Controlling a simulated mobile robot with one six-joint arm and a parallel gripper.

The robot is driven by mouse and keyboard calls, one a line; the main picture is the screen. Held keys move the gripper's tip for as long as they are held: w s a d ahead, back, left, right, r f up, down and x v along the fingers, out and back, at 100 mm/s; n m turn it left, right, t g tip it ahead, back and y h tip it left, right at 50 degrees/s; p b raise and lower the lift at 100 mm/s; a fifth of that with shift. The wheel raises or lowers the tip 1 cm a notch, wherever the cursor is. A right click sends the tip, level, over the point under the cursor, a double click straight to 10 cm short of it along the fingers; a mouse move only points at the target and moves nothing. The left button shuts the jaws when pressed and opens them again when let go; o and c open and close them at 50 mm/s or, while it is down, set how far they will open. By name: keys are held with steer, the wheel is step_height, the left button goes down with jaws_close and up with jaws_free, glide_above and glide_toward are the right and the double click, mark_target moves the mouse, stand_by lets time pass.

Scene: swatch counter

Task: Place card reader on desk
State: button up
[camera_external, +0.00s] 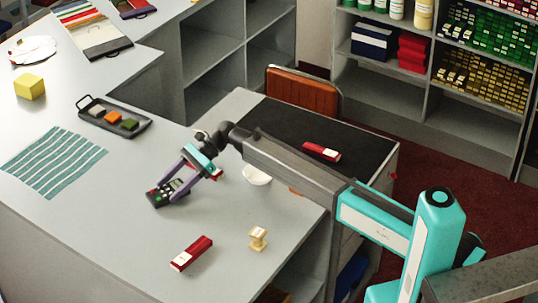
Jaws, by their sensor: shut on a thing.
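The card reader (160,197) is dark, with a small screen and coloured keys. My gripper (180,184) is shut on it, with its purple fingers at the reader's sides. The reader is over the grey counter (110,210), left of the white bowl; I cannot tell whether it touches the surface. The desk (275,118) has a black top and stands to the right of the counter, behind my arm. A red and white item (321,151) lies on its top. Part of the desk is hidden by my arm.
A white bowl (258,176) and another red item (217,173) are close to my gripper. A red and white box (192,253) and a cream stamp-like object (257,238) stand in front. A dark tray (98,122) and striped teal cloth (52,160) lie left. An orange-brown chair (302,97) stands behind the desk.

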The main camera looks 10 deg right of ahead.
steer(key=shift+f, duration=0.7)
steer(key=o, duration=1.2)
steer(key=shift+f, duration=0.1)
steer(key=shift+o, duration=0.2)
steer(key=b+v, duration=0.2)
steer(key=v, duration=1)
steer(key=shift+d, duration=0.1)
steer(key=shift+o, duration=0.3)
